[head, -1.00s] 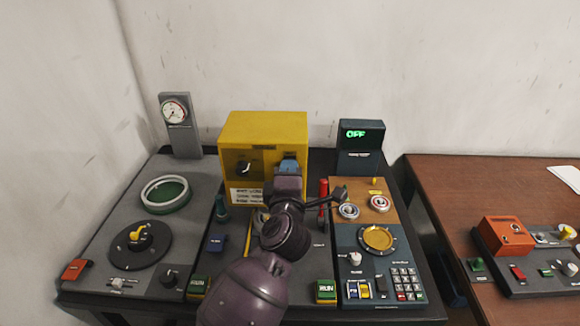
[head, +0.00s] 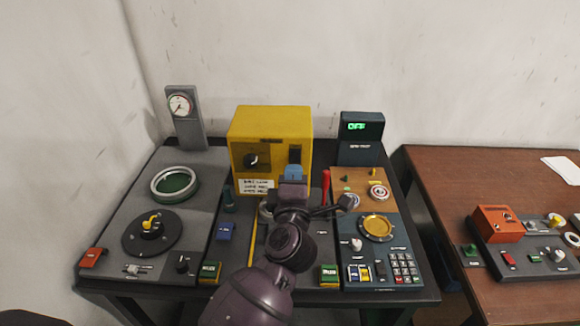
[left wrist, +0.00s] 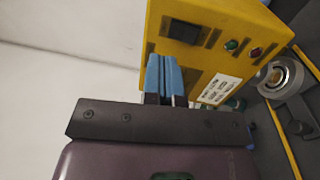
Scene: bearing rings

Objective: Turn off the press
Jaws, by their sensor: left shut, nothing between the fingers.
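The press looks to be the middle station, with a yellow box (head: 270,125) at its back. The box front has a black knob (head: 251,161) and a white label (head: 257,186). In the left wrist view, the box (left wrist: 210,70) shows a black rectangular part (left wrist: 184,32), a small green part (left wrist: 231,45) and a small red part (left wrist: 256,51). My left gripper (head: 294,160) is shut and empty, its blue fingertips in front of the box's right half. They also overlap the box in the left wrist view (left wrist: 166,75); contact cannot be told. My right gripper is out of view.
A dial-gauge station (head: 186,115) stands left. On the right station, a display (head: 361,128) reads OFF above a keypad (head: 404,268). A red lever (head: 326,185) stands right of my arm. A brown table (head: 460,180) holds an orange box (head: 497,223).

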